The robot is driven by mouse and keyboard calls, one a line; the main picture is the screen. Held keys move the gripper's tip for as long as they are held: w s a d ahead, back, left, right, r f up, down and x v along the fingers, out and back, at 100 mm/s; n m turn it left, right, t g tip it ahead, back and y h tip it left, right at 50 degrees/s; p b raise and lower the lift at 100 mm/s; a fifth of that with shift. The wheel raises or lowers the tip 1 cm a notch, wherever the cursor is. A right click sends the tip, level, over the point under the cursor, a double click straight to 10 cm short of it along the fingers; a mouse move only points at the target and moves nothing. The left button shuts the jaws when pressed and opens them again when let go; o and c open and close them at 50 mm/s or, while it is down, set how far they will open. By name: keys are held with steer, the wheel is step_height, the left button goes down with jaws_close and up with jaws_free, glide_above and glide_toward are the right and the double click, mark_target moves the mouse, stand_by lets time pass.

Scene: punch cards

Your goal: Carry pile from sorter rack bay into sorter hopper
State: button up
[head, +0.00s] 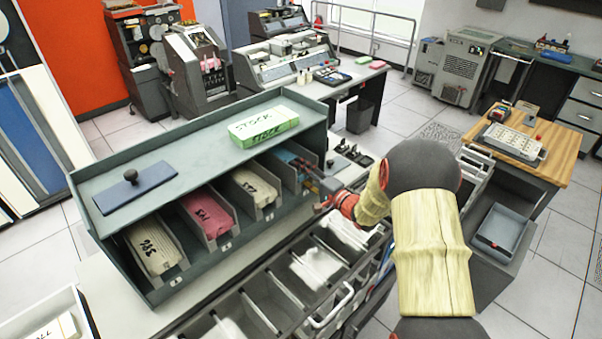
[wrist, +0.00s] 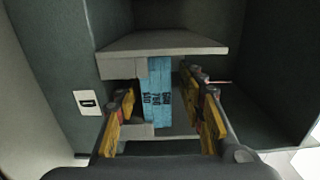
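The teal rack (head: 200,175) has several bays under its top shelf. A blue card pile (wrist: 158,92) with dark writing stands in a bay in the wrist view. In the head view the blue pile (head: 284,157) shows in the rack's rightmost bay, partly hidden. My gripper (head: 328,188) is at the front of that bay. In the wrist view my gripper (wrist: 163,97) is open, with one yellow-padded finger left of the pile and one right of it. The fingers look apart from the pile; how deep they reach is unclear. I cannot pick out the sorter hopper.
Other bays hold a cream pile (head: 256,186), a pink pile (head: 209,214) and a manila pile (head: 155,245). A green box (head: 263,125) and a blue plate with a knob (head: 136,188) lie on top. A pocketed grey unit (head: 262,312) stands in front, below my arm.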

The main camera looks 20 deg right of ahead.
steer(key=shift+r, duration=0.1)
steer(key=shift+c, duration=0.3)
steer(key=shift+r+p, duration=0.7)
steer(key=shift+p, duration=0.05)
steer(key=shift+s+d+r+p, duration=0.15)
steer(key=shift+r+p, duration=0.3)
steer(key=shift+p, duration=0.55)
stand_by(0.3)
steer(key=shift+s, duration=0.1)
steer(key=p+v, duration=0.2)
steer(key=v, duration=0.5)
stand_by(1.1)
steer(key=shift+r+p, duration=0.1)
steer(key=shift+p, duration=1.1)
steer(key=shift+g+h+p, duration=0.3)
steer(key=shift+g+p, duration=0.15)
steer(key=shift+g, duration=0.05)
steer(key=shift+r+p, duration=0.2)
steer(key=shift+p, duration=0.3)
